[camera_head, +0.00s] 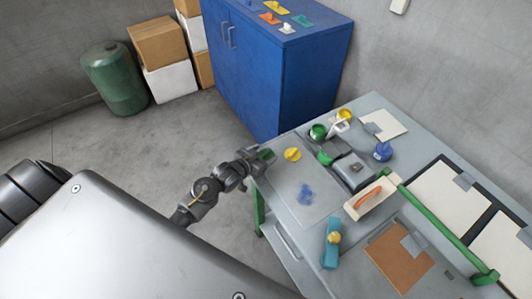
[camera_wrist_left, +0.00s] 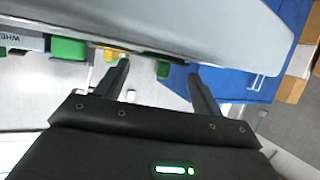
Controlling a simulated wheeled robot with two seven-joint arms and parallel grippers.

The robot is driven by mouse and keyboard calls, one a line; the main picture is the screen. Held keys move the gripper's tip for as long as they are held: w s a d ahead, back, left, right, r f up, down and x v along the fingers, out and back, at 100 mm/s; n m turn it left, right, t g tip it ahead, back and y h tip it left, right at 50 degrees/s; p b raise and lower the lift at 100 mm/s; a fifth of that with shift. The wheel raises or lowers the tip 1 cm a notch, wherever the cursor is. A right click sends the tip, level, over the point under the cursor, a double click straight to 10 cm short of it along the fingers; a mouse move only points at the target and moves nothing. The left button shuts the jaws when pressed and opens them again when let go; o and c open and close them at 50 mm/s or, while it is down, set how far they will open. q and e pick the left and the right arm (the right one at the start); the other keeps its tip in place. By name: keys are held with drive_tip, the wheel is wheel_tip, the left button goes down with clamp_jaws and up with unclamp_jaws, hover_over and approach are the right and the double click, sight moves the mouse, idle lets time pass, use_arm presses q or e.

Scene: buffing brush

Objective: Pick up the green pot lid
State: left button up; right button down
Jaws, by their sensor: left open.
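A small green rounded piece (camera_head: 325,158), which looks like the green pot lid, lies on the workbench beside a grey block. A green pot (camera_head: 318,132) with a dark opening stands just behind it. My left gripper (camera_head: 262,156) is open at the bench's left edge, to the left of the lid and apart from it. In the left wrist view its two fingers (camera_wrist_left: 158,70) are spread with nothing held between them. Small green and yellow patches show beyond the fingers there; I cannot tell whether one is the lid. My right gripper is not in view.
A yellow lid (camera_head: 292,154) lies between my left gripper and the green piece. A yellow pot (camera_head: 345,114), a blue pot (camera_head: 382,151) and an orange-handled tool (camera_head: 368,198) crowd the bench. A pale mat (camera_head: 282,182) is mostly clear. A blue cabinet (camera_head: 273,75) stands behind.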

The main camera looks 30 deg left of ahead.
use_arm(q)
drive_tip(key=shift+x, duration=1.1)
drive_tip(key=shift+s, duration=0.1)
clamp_jaws()
